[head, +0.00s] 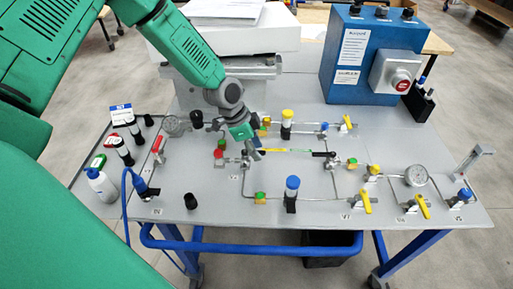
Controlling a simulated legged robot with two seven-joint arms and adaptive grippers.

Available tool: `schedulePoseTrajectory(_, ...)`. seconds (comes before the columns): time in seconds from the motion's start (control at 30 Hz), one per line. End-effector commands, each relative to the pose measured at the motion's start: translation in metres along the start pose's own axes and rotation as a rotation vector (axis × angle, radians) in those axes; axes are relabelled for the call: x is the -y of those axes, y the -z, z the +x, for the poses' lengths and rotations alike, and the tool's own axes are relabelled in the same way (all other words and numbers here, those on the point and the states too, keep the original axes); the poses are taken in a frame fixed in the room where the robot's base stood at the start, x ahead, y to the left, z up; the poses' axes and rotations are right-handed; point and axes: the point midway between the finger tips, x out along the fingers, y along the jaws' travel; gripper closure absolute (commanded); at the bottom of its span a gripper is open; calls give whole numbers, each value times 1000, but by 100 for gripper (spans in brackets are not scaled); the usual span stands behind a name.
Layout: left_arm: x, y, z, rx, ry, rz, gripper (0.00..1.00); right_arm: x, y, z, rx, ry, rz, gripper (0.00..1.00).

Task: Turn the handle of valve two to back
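The grey panel (300,222) carries several valves along thin metal tubes. My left gripper (252,154) reaches down from the upper left, with its fingertips at a small valve fitting (246,163) left of centre. The fingers cover most of that fitting, so its handle cannot be made out. I cannot tell whether the fingers touch it or how far apart they are. A small label (235,177) lies just in front of it, too small to read, so I cannot confirm which valve is valve two. My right gripper is out of view.
A red-handled valve (158,145) stands left, and yellow-handled valves (366,201) stand right. Blue-capped (292,188) and yellow-capped (287,118) cylinders rise near my gripper. A blue control box (352,62) with a red button stands at the back right. A white bottle (101,186) stands at the left.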

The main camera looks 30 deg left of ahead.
Motion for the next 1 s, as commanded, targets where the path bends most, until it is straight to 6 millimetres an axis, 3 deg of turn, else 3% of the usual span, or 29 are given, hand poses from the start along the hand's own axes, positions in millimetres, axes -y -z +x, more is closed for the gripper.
schedulePoseTrajectory(0.1,0,0,0,-1,0,0,69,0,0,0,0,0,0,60)
schedulePoseTrajectory(0.2,1,-1,0,-1,0,0,100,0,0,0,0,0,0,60)
schedulePoseTrajectory(0.63,3,-1,-1,0,19,-41,100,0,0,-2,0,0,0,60)
schedulePoseTrajectory(1.0,12,-3,-2,3,120,-282,100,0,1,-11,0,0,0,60)
